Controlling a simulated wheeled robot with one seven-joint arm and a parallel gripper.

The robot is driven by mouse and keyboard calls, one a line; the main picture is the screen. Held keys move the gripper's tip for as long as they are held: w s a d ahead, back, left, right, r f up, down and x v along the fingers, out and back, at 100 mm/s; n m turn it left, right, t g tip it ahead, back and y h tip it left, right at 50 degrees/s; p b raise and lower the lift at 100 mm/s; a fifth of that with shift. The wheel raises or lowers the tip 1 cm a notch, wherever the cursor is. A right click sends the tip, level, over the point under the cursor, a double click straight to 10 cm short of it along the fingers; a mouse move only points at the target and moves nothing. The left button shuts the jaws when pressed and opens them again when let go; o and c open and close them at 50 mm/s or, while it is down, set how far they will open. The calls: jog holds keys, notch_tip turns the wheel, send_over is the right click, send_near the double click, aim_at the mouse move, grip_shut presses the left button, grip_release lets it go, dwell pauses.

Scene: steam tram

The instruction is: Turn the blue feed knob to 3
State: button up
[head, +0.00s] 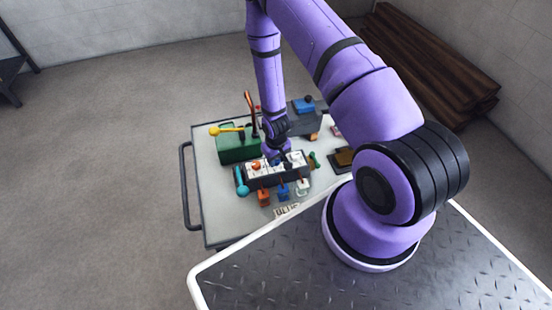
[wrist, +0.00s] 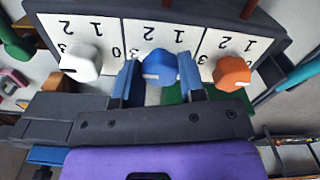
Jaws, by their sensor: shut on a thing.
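The blue feed knob (wrist: 160,63) is in the middle of a row of three knobs in the wrist view. My gripper (wrist: 158,72) is shut on it, one finger on each side. A pale mark shows on the knob's lower left face; I cannot tell which number it points to. White dial plates with black numerals lie behind the knobs, and the fingers cover part of the blue knob's scale. In the head view my gripper (head: 275,150) is down over the knob panel (head: 275,177) and largely hides the blue knob.
A white knob (wrist: 80,63) and an orange knob (wrist: 231,73) stand close on either side. Orange, blue and white parts line the panel's front. A green box (head: 237,148) with a yellow handle, a copper pipe and a grey box (head: 304,120) stand behind on the cart.

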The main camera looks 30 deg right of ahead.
jog(key=shift+w, duration=0.1)
dwell(0.5)
jog(key=o, duration=0.9)
jog(key=shift+r, duration=0.1)
notch_tip(320, 180, up, 11)
jog(key=shift+f, duration=0.15)
